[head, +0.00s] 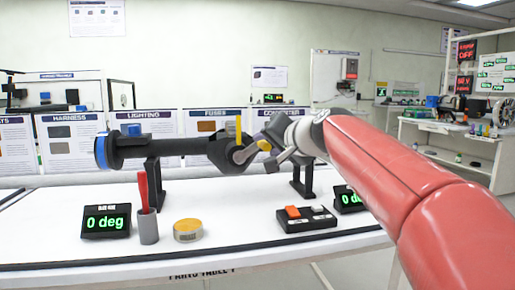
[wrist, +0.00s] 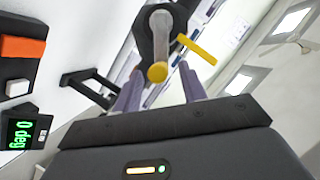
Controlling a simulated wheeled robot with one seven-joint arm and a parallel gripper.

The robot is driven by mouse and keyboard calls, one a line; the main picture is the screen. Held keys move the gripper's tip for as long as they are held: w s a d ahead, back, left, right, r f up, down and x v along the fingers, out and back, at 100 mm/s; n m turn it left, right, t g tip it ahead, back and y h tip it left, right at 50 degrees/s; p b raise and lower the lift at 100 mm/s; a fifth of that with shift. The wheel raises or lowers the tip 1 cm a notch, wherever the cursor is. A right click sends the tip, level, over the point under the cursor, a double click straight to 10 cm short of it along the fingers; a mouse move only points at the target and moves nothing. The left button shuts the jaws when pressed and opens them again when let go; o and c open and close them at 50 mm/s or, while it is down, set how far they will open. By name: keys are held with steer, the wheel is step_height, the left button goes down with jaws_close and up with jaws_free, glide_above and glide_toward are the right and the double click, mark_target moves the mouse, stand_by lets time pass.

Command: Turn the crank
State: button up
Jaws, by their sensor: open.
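The crank (head: 245,154) is a short grey arm with a round yellow knob, at the right end of a dark horizontal shaft (head: 170,146) on black stands. In the wrist view the crank arm (wrist: 160,35) points at me, with its yellow knob (wrist: 158,73) nearest. A yellow pointer (wrist: 197,48) sticks out beside the hub. My gripper (head: 268,146) is at the knob from the right. In the wrist view my gripper (wrist: 160,82) is open, one finger on each side of the knob. I cannot tell whether either finger touches it.
A green "0 deg" display (head: 106,222), a cup with a red-handled tool (head: 148,222), a yellow-topped tin (head: 187,230) and a button box (head: 306,217) stand on the white table (head: 240,245). A second display (head: 348,199) is partly hidden by my arm.

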mark_target(261, 147)
steer(key=shift+x, duration=2.25)
steer(key=shift+c, duration=0.3)
steer(key=shift+f, duration=0.1)
jaws_close()
